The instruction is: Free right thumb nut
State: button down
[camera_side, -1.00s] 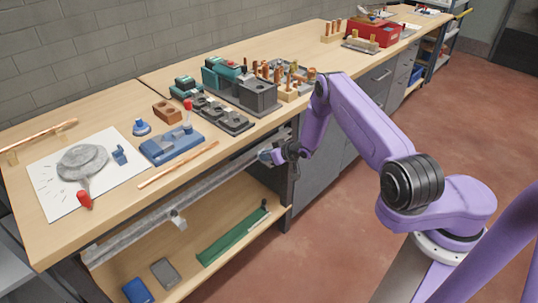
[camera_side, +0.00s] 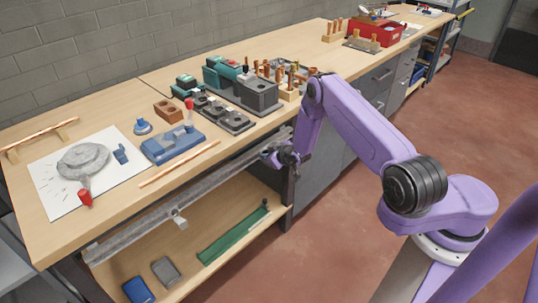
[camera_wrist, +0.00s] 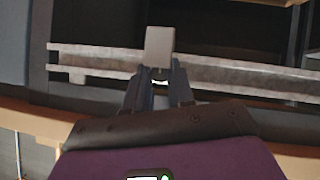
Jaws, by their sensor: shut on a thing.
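A long grey rail (camera_side: 215,185) runs along the front of the bench, below the top. A small light-grey fitting (camera_side: 178,218) sits on its lower left part. My gripper (camera_side: 268,154) is at the rail's right end. In the wrist view, the rail (camera_wrist: 230,75) crosses behind my gripper (camera_wrist: 160,73), and a grey block (camera_wrist: 160,45) stands upright at the rail just past the fingertips. The fingers are close together, shut on a small pale part between them, apparently the right thumb nut (camera_wrist: 160,82). The fingers hide most of it.
A lower shelf (camera_side: 215,215) holds a green strip (camera_side: 233,231), a grey item (camera_side: 165,270) and a blue item (camera_side: 138,290). A copper pipe (camera_side: 180,164) lies near the bench edge. Cabinet drawers (camera_side: 325,160) stand right of the gripper.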

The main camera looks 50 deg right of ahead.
jog(key=c, duration=1.1)
grip_release()
jog(key=shift+w+r, duration=0.4)
jog(key=shift+w, duration=0.05)
jog(key=shift+s+f+v, duration=0.1)
jog(key=shift+f+v, duration=0.05)
jog(key=shift+v, duration=1.15)
jog(key=shift+s+f+v, duration=0.1)
jog(key=shift+f+v, duration=0.05)
jog(key=shift+v, duration=1.1)
jog(key=shift+r, duration=0.1)
